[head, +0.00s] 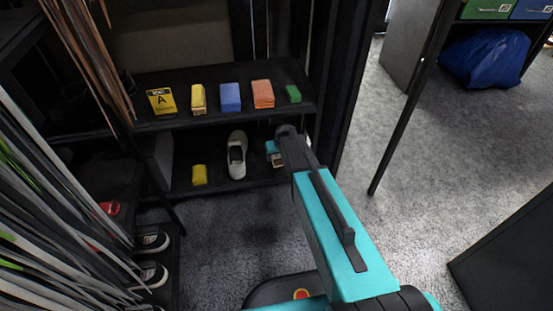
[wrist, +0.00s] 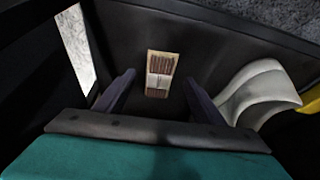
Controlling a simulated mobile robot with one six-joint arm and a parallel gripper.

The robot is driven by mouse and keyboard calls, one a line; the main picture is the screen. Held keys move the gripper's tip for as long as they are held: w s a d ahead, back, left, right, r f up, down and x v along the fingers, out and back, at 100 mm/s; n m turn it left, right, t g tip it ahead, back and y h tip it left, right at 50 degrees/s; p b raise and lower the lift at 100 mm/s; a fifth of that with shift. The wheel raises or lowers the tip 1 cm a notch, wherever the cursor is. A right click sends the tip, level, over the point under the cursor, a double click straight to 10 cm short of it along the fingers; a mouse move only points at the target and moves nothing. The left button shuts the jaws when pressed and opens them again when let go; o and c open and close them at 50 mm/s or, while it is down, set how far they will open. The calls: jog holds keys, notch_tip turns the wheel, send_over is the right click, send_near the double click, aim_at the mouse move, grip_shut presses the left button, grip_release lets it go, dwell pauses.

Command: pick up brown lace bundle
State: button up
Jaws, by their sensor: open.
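The brown lace bundle (wrist: 160,64) lies on the dark lower shelf, a small flat piece with brown strands and a pale band across its middle. My gripper (wrist: 159,84) is open, with one finger on each side of the bundle in the wrist view. The fingers do not appear to touch it; how high they are above the shelf is hard to tell. In the head view a small part of the bundle (head: 278,158) seems to show beside the end of my arm, which hides most of that spot.
A white shoe (wrist: 258,88) stands close to the right finger in the wrist view, with a yellow block (wrist: 312,98) beyond it. An upper shelf (head: 215,118) holding several coloured blocks and a yellow card (head: 161,102) is above. A pale panel (wrist: 75,45) is at left.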

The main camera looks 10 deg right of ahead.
aim_at(277, 159)
jog(key=shift+b+x, duration=0.8)
jog(key=shift+x, duration=1.15)
jog(key=c, duration=1.1)
jog(key=shift+r, duration=0.15)
jog(key=shift+r+p, duration=0.45)
jog(key=shift+r, duration=0.05)
jog(key=v, duration=0.1)
jog(key=p+v, duration=0.1)
jog(key=shift+w+r, duration=0.15)
jog(key=shift+r, duration=0.3)
jog(key=s+r+p, duration=0.1)
jog(key=s+p, duration=0.3)
jog(key=s, duration=1.1)
jog(key=shift+s, duration=0.25)
